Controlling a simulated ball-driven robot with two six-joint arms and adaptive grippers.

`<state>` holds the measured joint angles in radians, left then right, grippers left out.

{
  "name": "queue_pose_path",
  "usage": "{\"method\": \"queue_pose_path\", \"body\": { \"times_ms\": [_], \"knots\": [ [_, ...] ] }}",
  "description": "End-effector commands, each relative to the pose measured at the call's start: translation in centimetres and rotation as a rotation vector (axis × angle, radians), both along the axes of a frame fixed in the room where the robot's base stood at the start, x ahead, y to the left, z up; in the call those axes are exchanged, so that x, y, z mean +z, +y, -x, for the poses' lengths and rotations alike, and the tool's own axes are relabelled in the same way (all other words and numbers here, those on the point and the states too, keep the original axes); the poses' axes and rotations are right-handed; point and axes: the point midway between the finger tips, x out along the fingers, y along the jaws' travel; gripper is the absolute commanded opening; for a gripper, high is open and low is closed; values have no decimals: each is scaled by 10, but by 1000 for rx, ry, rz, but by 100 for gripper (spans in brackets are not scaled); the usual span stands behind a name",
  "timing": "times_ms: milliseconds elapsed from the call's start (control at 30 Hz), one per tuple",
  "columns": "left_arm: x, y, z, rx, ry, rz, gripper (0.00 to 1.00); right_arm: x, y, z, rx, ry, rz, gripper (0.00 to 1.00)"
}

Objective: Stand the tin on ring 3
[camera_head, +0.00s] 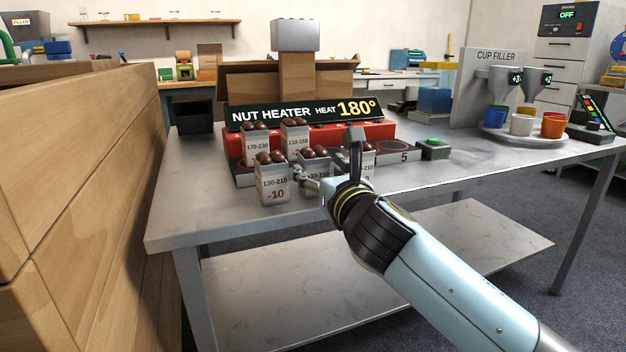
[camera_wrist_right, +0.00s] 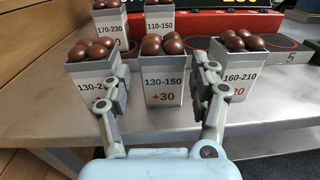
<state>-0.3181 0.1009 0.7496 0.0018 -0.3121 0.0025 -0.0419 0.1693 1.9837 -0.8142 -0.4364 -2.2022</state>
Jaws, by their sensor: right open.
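Several grey tins filled with brown chestnuts stand at the heater. The tin marked 130-150 +30 (camera_wrist_right: 163,88) is in the middle of the front row, upright. My right gripper (camera_wrist_right: 162,80) is open, with one finger on each side of this tin; contact cannot be told. In the head view, my right gripper (camera_head: 328,168) partly covers it. The 130-210 -10 tin (camera_head: 272,186) is at its left, the 160-210 tin (camera_wrist_right: 239,78) at its right. Ring 5 (camera_head: 404,155) shows on the dark strip; ring 3 is not readable behind the tins and gripper. My left gripper is out of view.
The 170-230 tin (camera_head: 257,147) and 110-150 tin (camera_head: 295,142) stand behind the front row. The red nut heater (camera_head: 380,131) is behind them, and a green button (camera_head: 435,143) is at right. A wooden wall (camera_head: 80,170) flanks the left. The table's front (camera_head: 215,219) is clear.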

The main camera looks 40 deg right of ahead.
Motion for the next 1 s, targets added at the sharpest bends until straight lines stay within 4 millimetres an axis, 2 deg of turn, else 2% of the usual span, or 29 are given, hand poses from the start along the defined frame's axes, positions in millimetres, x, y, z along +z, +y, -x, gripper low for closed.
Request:
{"method": "queue_pose_path", "body": {
  "times_ms": [333,633,1000],
  "knots": [
    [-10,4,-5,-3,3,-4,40,2,-16,-44,1,0,0,62],
    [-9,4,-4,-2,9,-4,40,3,-17,-49,2,2,-2,60],
    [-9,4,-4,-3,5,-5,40,3,-17,-49,2,2,-2,13]
  ]
}}
